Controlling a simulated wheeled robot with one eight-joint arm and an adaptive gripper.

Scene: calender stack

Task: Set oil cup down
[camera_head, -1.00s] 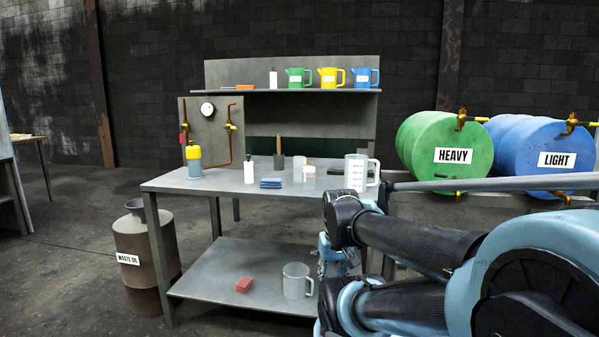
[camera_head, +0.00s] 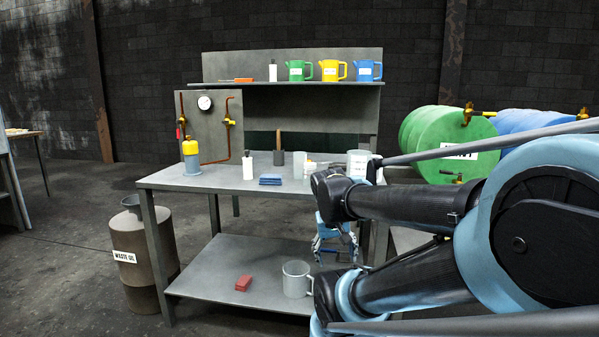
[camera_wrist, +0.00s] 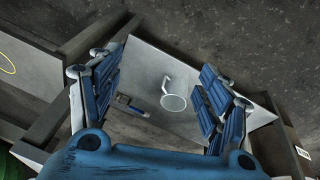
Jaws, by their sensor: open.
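A clear handled cup (camera_head: 296,279) stands upright on the lower shelf of the grey workbench, right of a red block (camera_head: 243,283). The frames do not show which vessel is the oil cup; this cup is the one nearest my gripper. My gripper (camera_head: 335,243) is above and to the right of it, near the bench's right end, partly covered by my arm. In the wrist view the fingers (camera_wrist: 160,105) are spread wide with nothing held between them. A round clear cup (camera_wrist: 173,103) shows beyond them, apart from both.
The bench top (camera_head: 215,181) holds a yellow-topped vessel (camera_head: 191,157), a white bottle (camera_head: 248,167), blue cloths (camera_head: 270,179) and a measuring jug (camera_head: 357,163). Coloured jugs (camera_head: 330,70) stand on the upper shelf.

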